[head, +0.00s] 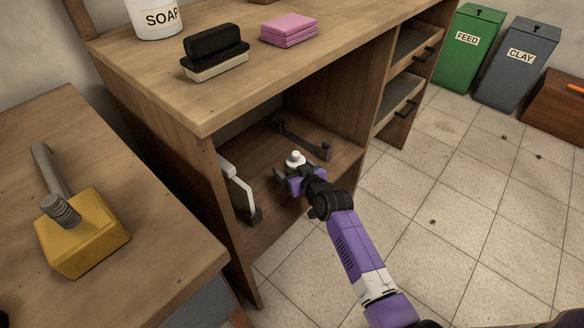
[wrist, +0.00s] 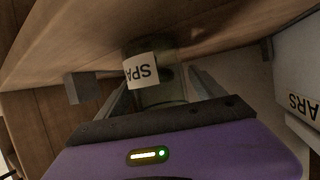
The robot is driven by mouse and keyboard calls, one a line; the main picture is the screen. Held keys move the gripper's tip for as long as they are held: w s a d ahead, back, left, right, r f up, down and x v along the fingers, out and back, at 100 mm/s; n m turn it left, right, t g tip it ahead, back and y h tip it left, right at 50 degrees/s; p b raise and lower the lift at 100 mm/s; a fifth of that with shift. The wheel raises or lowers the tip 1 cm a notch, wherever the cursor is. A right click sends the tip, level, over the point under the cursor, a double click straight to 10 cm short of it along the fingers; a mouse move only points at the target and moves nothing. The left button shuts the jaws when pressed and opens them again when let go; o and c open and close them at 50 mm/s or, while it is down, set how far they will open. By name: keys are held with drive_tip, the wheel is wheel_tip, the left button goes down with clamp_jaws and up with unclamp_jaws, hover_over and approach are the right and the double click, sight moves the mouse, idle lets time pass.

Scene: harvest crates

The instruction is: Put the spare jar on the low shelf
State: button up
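The spare jar is a small glass jar with a white top (head: 295,158). It stands inside the desk's lower opening, at its low shelf (head: 285,205). In the wrist view the jar (wrist: 160,92) is upright to the picture's middle, its label upside down and reading "SPA", the rest hidden. My gripper (head: 292,170) is reaching into the opening with a finger on each side of the jar. In the wrist view the fingers run close along both sides of the glass. I cannot tell whether they press on it or whether the jar's base rests on the shelf.
A white upright piece (head: 237,187) stands left of my gripper; a white panel in the wrist view (wrist: 300,85) reads "ARS". A dark bracket (head: 300,138) lies behind. The desk top (head: 330,45) overhangs the opening. Tiled floor (head: 430,215) is open at right.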

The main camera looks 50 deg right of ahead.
drive_tip(key=shift+r, duration=0.1)
drive_tip(key=shift+s+r, duration=0.15)
drive_tip(key=p+v, duration=0.4)
drive_tip(key=v, duration=0.7)
drive_tip(key=shift+s+a+r, duration=0.1)
drive_tip(key=shift+s+a, duration=0.05)
drive_tip(key=shift+s, duration=0.15)
drive_tip(key=s+a+r+n+t+y, duration=0.1)
drive_tip(key=s+a+r+n+y, duration=0.15)
drive_tip(key=s+a, duration=1.3)
drive_tip(key=s+a+r+n+y, duration=0.1)
drive_tip(key=s+a+r, duration=0.2)
drive_tip(key=s+r, duration=0.3)
drive_tip(key=s+a+r+t+y, duration=0.1)
drive_tip(key=s+a+r, duration=0.2)
drive_tip(key=s+r, duration=0.4)
drive_tip(key=shift+s+a+n, duration=0.35)
drive_tip(key=shift+s+a, duration=0.05)
drive_tip(key=shift+s, duration=0.1)
wheel_tip(320, 180, up, 21)
drive_tip(key=p, duration=2.1)
